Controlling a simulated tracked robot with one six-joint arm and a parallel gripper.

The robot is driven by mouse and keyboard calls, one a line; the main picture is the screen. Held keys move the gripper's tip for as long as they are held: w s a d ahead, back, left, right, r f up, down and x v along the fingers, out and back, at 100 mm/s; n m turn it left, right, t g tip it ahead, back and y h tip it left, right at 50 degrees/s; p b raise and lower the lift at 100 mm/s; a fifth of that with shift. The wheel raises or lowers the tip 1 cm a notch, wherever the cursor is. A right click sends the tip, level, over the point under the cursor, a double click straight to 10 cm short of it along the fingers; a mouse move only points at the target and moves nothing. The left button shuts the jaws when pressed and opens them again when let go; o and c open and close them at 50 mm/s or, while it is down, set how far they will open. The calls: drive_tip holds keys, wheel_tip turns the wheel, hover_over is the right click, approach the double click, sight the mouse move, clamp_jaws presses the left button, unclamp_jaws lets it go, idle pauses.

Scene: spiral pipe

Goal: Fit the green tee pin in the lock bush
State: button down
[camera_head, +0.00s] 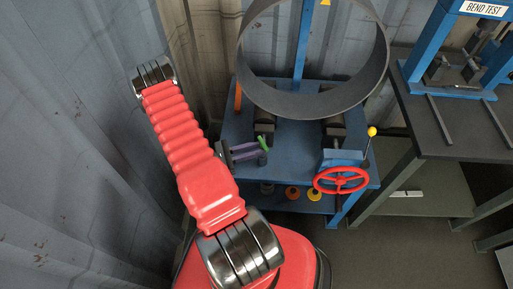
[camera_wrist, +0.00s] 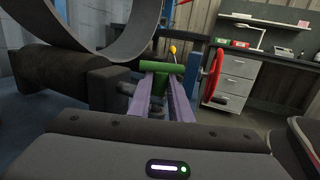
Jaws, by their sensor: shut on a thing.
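The green tee pin (camera_wrist: 153,69) is between the tips of my gripper (camera_wrist: 160,78) in the wrist view, its crossbar lying sideways over the purple fingers. In the head view the green pin (camera_head: 263,143) shows small at the tips of my gripper (camera_head: 261,149), over the blue stand's left part. My gripper is shut on the pin. A dark block (camera_wrist: 108,88) with a stub stands just left of the fingers in the wrist view. I cannot clearly make out the lock bush or whether the pin is in it.
The blue stand (camera_head: 297,133) carries a large grey pipe ring (camera_head: 249,94), with a red handwheel (camera_head: 341,180) and a yellow-knobbed lever (camera_head: 371,133) at its right. A dark bench (camera_head: 450,125) stands further right. A corrugated wall (camera_head: 70,150) is close on the left.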

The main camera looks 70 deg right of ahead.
drive_tip(key=shift+f, duration=1.3)
drive_tip(key=c, duration=1.5)
unclamp_jaws()
drive_tip(key=shift+c, duration=0.2)
drive_tip(key=shift+w, duration=0.1)
drive_tip(key=shift+v, duration=3.75)
drive_tip(key=shift+d, duration=0.15)
